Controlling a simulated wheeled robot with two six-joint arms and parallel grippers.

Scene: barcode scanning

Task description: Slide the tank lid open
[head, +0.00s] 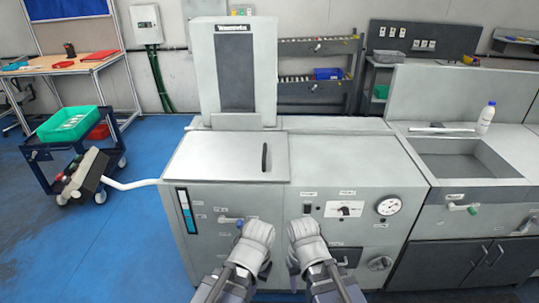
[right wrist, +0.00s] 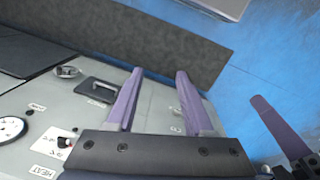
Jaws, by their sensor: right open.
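The tank lid (head: 222,154) is a flat light-grey plate on top of the grey machine, left of centre in the head view. It lies flat and covers the tank opening below it. A slim black handle (head: 264,157) stands near its right end. My left gripper (head: 257,232) and right gripper (head: 304,230) are side by side in front of the machine's front panel, below the lid and apart from its handle. The right gripper's purple fingers (right wrist: 157,98) are spread and empty in the right wrist view. One purple finger of the left gripper (right wrist: 278,126) shows there; its opening is unclear.
The front panel carries a round gauge (head: 389,205), switches and a valve lever (head: 237,220). A tall grey cabinet (head: 236,70) stands behind the lid. The worktop (head: 345,160) right of the lid is bare. A sink (head: 465,160) and a white bottle (head: 486,118) are farther right.

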